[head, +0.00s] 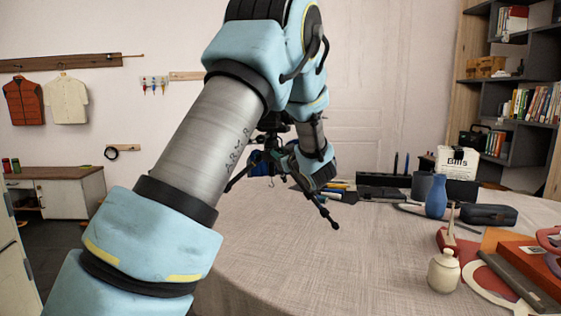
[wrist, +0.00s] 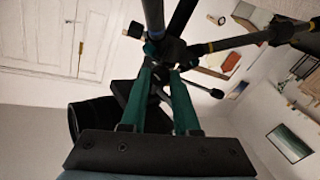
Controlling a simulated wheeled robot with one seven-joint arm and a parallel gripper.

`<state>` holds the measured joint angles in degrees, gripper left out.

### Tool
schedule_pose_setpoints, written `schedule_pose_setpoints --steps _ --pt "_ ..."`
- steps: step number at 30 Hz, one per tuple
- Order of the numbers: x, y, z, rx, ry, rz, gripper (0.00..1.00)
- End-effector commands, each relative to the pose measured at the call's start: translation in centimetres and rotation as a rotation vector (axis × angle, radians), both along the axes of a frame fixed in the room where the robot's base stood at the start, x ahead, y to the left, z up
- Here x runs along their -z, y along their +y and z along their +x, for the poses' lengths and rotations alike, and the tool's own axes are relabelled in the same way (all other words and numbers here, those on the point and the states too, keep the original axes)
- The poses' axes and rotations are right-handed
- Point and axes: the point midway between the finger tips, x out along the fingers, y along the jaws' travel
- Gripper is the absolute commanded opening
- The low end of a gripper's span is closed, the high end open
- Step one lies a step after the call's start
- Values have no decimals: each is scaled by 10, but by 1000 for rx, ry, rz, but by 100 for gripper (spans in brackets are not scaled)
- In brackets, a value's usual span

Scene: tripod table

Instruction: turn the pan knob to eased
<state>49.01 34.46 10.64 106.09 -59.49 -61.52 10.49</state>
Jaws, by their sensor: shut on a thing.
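A black tripod (head: 273,150) stands on the cloth-covered table, its spread legs partly hidden behind my arm in the head view. In the wrist view its dark legs (wrist: 205,48) meet at a hub near the top. My gripper (wrist: 163,68) reaches this hub with its two green fingers. The fingers converge and are shut on a small dark part, which I take as the pan knob (wrist: 165,52). Most of the knob is hidden by the fingertips, so its turned position cannot be read. Another small knob (wrist: 135,30) sticks out left of the hub.
The table (head: 300,265) has free room in front of the tripod. A blue vase (head: 437,197), dark case (head: 489,214), cream jar (head: 443,271) and red-orange items stand at the right. Pens and dark boxes lie behind the tripod. A bookshelf (head: 520,90) stands at the back right.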

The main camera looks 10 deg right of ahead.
Motion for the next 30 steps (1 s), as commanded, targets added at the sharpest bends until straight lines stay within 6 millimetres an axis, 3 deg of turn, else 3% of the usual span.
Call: schedule_pose_setpoints --steps 30 --pt "6 0 0 2 -157 -946 0"
